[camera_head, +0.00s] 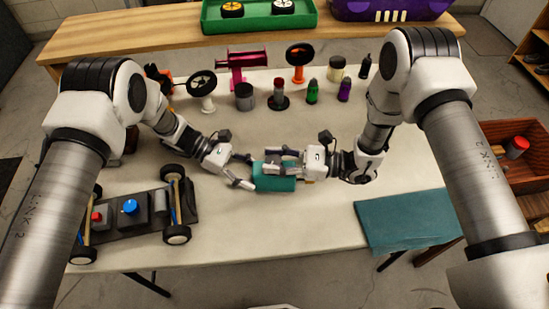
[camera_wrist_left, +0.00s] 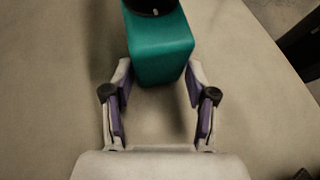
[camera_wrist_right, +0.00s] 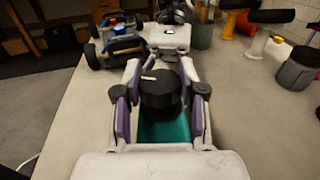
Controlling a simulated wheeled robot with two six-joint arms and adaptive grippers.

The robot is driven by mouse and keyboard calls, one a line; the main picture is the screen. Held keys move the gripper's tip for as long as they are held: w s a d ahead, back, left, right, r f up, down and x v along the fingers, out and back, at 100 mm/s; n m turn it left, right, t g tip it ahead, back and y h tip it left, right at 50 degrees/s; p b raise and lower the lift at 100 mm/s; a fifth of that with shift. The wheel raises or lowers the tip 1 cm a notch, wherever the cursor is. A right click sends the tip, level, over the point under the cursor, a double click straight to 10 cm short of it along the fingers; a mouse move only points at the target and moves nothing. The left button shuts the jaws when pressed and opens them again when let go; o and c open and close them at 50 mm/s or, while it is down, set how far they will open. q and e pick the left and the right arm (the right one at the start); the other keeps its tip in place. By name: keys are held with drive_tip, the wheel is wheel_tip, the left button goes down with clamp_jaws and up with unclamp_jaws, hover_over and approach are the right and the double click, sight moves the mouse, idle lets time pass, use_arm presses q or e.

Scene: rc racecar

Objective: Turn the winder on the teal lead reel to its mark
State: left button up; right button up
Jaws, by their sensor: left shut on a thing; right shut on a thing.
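The teal lead reel (camera_head: 272,184) is a teal box near the middle of the table, with a dark round winder (camera_wrist_right: 160,97) on top. A small pale line shows on the winder in the right wrist view. My left gripper (camera_head: 248,171) is at the reel's left end; in the left wrist view, its fingers flank the near end of the teal body (camera_wrist_left: 160,55) and are shut on it. My right gripper (camera_head: 272,160) has its fingers either side of the winder, shut on it. The head view hides most of the winder behind the right gripper. I cannot make out the target mark.
A wheeled car chassis (camera_head: 150,219) lies at the front left. Several wheels on stands, pots and small bottles (camera_head: 312,92) stand along the back. A green tray (camera_head: 260,21) is on the bench behind. A teal panel (camera_head: 408,222) is at the front right. Table around the reel is clear.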

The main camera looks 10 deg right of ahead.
drive_tip(key=m+t+h, duration=0.1)
drive_tip(key=m+t, duration=0.1)
drive_tip(key=t, duration=0.1)
drive_tip(key=m+t+h, duration=0.1)
drive_tip(key=m+t, duration=0.1)
drive_tip(key=t, duration=0.1)
drive_tip(key=shift+s+a+h, duration=0.1)
drive_tip(key=shift+h, duration=0.2)
drive_tip(key=shift+m+t+h, duration=1.8)
drive_tip(key=shift+t, duration=0.3)
drive_tip(key=shift+h, duration=0.3)
drive_tip(key=o, duration=1.2)
